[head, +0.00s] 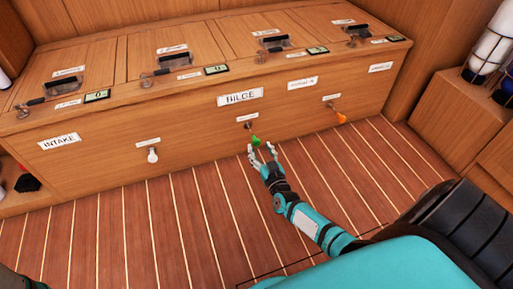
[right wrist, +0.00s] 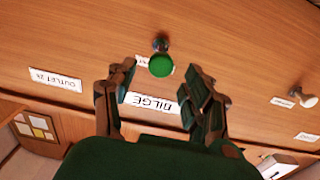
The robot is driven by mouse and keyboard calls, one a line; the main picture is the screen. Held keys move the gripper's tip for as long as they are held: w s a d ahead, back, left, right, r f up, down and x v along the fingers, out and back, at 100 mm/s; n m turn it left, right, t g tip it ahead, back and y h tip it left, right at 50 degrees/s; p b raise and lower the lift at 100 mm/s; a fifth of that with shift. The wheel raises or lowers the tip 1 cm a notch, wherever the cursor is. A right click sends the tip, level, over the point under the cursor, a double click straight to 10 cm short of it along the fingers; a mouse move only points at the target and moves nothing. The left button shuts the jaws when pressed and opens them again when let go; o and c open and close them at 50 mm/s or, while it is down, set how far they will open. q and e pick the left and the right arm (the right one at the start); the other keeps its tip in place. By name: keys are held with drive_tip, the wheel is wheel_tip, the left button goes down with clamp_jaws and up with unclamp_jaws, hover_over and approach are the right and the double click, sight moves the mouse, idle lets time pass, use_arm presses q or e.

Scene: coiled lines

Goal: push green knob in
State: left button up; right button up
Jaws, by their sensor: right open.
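The green knob (head: 255,141) sticks out from the front of the wooden cabinet (head: 200,125), below the BILGE label (head: 240,97). In the right wrist view the green knob (right wrist: 160,66) shows face-on, on a short stem. My right gripper (head: 261,149) is open and empty, close in front of the knob. In the right wrist view my right gripper's fingers (right wrist: 160,72) stand apart on either side of the knob's outline. I cannot tell whether they touch it. My left gripper is not in view.
A white knob (head: 152,156) is to the left and an orange knob (head: 341,118) to the right on the same front. Lidded hatches with black handles line the cabinet top. The striped floor (head: 130,220) before it is clear.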

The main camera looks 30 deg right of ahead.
sight(257, 143)
drive_tip(key=shift+b+x, duration=0.8)
drive_tip(key=shift+x, duration=1.3)
drive_tip(key=shift+c, duration=0.4)
clamp_jaws()
